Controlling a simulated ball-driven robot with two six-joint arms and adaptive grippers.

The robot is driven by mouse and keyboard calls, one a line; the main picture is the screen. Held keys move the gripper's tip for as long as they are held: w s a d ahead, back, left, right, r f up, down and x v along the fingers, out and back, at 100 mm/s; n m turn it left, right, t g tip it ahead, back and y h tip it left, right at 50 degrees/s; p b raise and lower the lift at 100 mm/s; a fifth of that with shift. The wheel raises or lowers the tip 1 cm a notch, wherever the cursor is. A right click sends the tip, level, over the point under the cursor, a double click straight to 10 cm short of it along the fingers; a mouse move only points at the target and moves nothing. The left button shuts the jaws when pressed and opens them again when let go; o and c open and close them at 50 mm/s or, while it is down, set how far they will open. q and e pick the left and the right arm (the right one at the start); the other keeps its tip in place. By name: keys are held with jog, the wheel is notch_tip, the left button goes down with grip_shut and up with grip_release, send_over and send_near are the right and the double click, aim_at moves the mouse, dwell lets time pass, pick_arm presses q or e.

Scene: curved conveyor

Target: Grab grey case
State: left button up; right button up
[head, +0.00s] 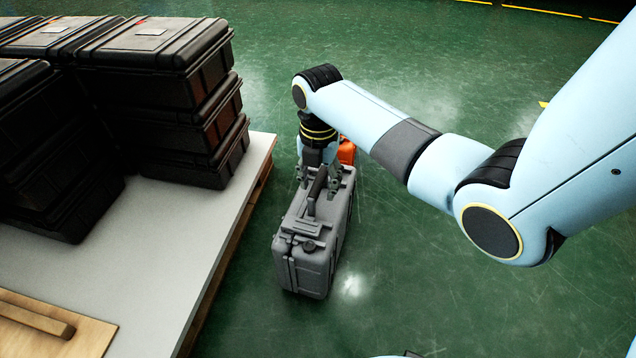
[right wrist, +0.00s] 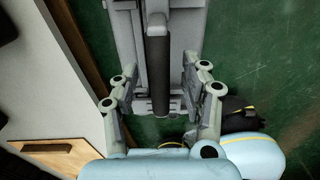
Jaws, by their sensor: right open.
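The grey case (head: 312,235) stands upright on the green floor beside the pallet, its handle on top. My right gripper (head: 319,180) is over the far part of the case's top, with its fingers on either side of the handle. In the right wrist view the dark handle (right wrist: 159,62) runs between the two open fingers of the right gripper (right wrist: 160,95), with a gap on each side. The case body (right wrist: 190,22) shows below the handle. My left gripper is not in view.
A pallet with a pale top (head: 165,235) stands left of the case, close to it. Stacked black cases (head: 150,50) stand on it. An orange object (head: 347,151) is just behind the grey case, partly hidden by my arm. The floor to the right is clear.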

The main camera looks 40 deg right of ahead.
jog(key=shift+f, duration=0.1)
grip_shut()
dwell(0.3)
